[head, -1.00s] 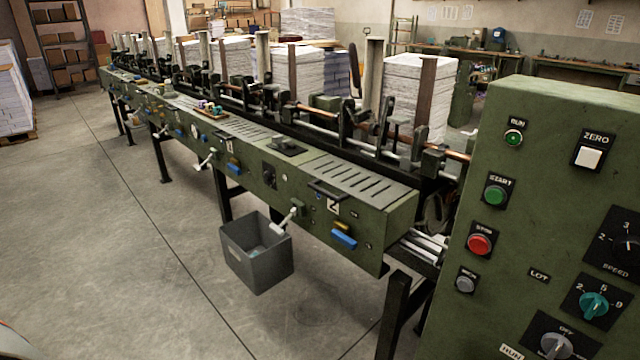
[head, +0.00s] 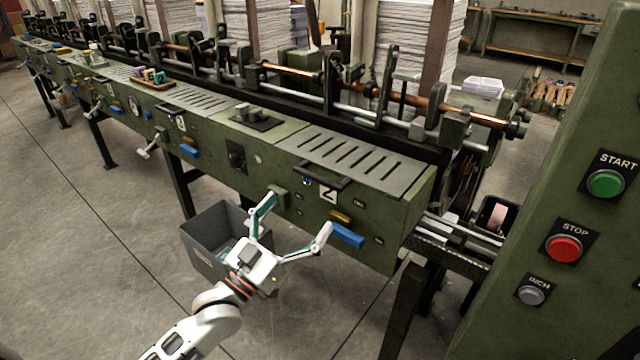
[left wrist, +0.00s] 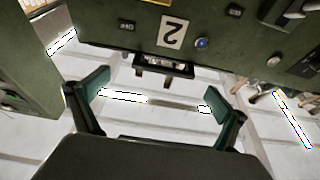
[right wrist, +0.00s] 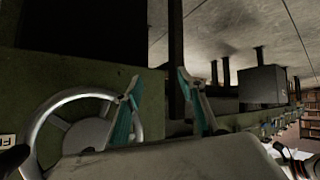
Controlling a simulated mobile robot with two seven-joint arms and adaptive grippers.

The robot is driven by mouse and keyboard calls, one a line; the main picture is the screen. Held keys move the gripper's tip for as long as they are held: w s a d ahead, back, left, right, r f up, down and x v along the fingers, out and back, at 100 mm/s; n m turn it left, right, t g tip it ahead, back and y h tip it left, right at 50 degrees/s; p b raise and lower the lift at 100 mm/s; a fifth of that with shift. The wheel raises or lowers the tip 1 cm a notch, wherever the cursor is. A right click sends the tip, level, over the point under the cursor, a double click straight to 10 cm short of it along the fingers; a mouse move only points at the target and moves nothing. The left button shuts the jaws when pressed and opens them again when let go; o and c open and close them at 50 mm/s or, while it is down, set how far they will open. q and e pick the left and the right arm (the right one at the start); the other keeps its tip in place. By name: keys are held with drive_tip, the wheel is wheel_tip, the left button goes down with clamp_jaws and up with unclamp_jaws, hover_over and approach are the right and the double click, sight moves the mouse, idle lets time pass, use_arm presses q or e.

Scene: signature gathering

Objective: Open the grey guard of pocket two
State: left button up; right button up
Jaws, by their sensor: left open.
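The grey slotted guard (head: 355,160) of pocket two lies flat on top of the green machine. Its black handle (head: 323,176) is at the front edge, above the "2" label (head: 328,195). My left gripper (head: 297,218) is open and empty, in front of pocket two's panel in the head view. In the left wrist view the handle (left wrist: 165,65) appears between and beyond the spread left fingers (left wrist: 156,92), apart from them, with the label upside down. My right gripper (right wrist: 158,92) shows only in the right wrist view, fingers apart and empty.
A green control panel (head: 590,120) stands at the right. A grey bin (head: 205,235) sits on the floor below the machine. Blue (head: 347,236) and yellow levers project from pocket two's front. A handwheel (right wrist: 45,125) is near my right gripper. Floor at the left is clear.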

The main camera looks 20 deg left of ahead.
sight(315, 179)
use_arm(q)
drive_tip(key=x, duration=0.3)
drive_tip(key=r+x, duration=0.1)
drive_tip(key=x, duration=0.2)
drive_tip(key=a+x, duration=0.1)
drive_tip(key=x, duration=0.2)
drive_tip(key=shift+r, duration=0.25)
drive_tip(key=shift+a, duration=0.1)
use_arm(e)
drive_tip(key=shift+s+a+f, duration=0.1)
drive_tip(key=shift+a+f, duration=0.2)
